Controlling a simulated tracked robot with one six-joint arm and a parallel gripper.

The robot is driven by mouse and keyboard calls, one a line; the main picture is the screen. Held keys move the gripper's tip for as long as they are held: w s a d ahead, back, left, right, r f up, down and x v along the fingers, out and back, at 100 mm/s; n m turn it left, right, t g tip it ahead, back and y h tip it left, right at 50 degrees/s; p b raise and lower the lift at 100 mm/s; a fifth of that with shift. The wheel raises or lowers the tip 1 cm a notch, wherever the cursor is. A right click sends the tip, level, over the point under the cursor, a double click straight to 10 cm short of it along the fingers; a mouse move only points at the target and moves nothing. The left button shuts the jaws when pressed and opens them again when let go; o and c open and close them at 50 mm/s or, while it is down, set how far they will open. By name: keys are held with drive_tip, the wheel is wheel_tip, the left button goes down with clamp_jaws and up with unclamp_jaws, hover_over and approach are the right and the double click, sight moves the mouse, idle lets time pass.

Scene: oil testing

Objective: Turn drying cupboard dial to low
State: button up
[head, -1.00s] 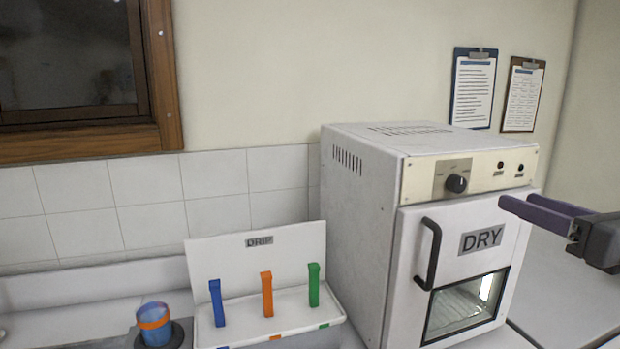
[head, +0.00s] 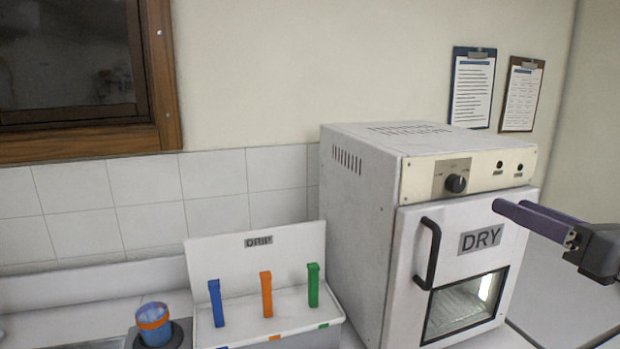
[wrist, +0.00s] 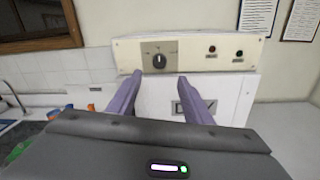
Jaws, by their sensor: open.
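The drying cupboard (head: 360,230) is a white box with a door marked DRY and a cream control panel along its top front. Its black dial (head: 456,184) sits on a grey plate at the panel's left; the dial also shows in the wrist view (wrist: 159,62), with its pointer mark roughly upward. The labels around it are too small to read. My gripper (head: 508,207) has purple fingers and is in front of the cupboard's right side, below and right of the dial. In the wrist view its fingers (wrist: 153,82) are apart and empty, with the dial beyond them.
A black door handle (head: 429,254) sticks out below the dial. Two small round indicators (head: 510,166) are on the panel's right. A white DRIP rack (head: 256,260) with coloured clips and a blue cup (head: 154,325) stand left. Clipboards (head: 472,88) hang behind.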

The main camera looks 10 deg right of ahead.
sight(460, 185)
drive_tip(key=shift+w+a, duration=0.35)
drive_tip(key=shift+w, duration=1.55)
drive_tip(key=shift+w+a, duration=0.4)
drive_tip(key=shift+w, duration=1.5)
drive_tip(key=shift+w+a, duration=0.35)
drive_tip(key=shift+w, duration=1.55)
drive_tip(key=shift+c, duration=0.5)
drive_tip(key=c, duration=1)
